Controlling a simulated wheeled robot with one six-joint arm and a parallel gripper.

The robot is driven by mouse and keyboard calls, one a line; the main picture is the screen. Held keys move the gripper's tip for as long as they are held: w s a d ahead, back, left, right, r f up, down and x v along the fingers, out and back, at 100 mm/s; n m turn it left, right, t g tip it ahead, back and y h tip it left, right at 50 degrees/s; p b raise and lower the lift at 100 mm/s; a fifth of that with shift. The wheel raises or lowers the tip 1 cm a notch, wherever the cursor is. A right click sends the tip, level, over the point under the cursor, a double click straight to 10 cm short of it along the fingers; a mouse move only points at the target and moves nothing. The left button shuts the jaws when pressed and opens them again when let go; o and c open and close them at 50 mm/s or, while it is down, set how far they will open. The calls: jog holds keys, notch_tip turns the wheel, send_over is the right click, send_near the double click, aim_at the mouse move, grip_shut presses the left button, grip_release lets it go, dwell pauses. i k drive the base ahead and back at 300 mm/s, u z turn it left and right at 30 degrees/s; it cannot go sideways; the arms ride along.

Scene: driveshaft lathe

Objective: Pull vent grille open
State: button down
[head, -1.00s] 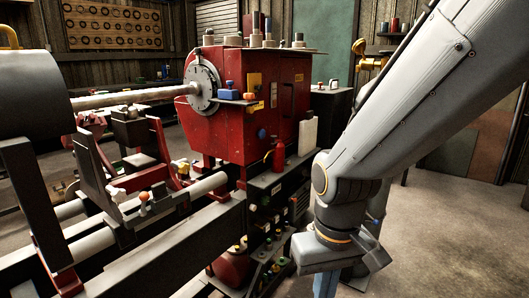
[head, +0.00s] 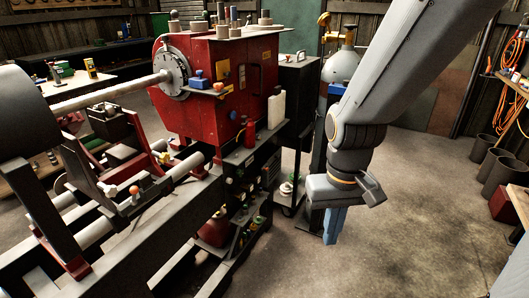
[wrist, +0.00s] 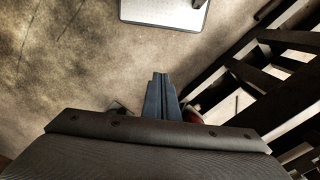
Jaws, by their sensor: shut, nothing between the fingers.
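A small louvred vent grille (head: 271,168) is on the dark base panel below the red headstock of the lathe in the head view. It is small and dark there, and I cannot tell whether it stands ajar. My gripper (head: 331,240) hangs pointing down to the right of the lathe, apart from the grille, over open floor. Its blue fingers are together and empty. In the wrist view the fingers (wrist: 160,76) are shut above bare concrete, and I cannot make out the grille.
The red headstock (head: 225,90) and the lathe bed rails (head: 165,185) fill the left. A dark wheeled cart (head: 294,110) and a grey gas cylinder (head: 341,64) stand behind my arm. Dark bins (head: 503,172) stand at the right. The floor (head: 420,220) in front is clear.

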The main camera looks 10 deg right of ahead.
aim_at(274, 162)
jog(key=z, duration=0.2)
jog(key=i, duration=1.1)
jog(key=u, duration=0.2)
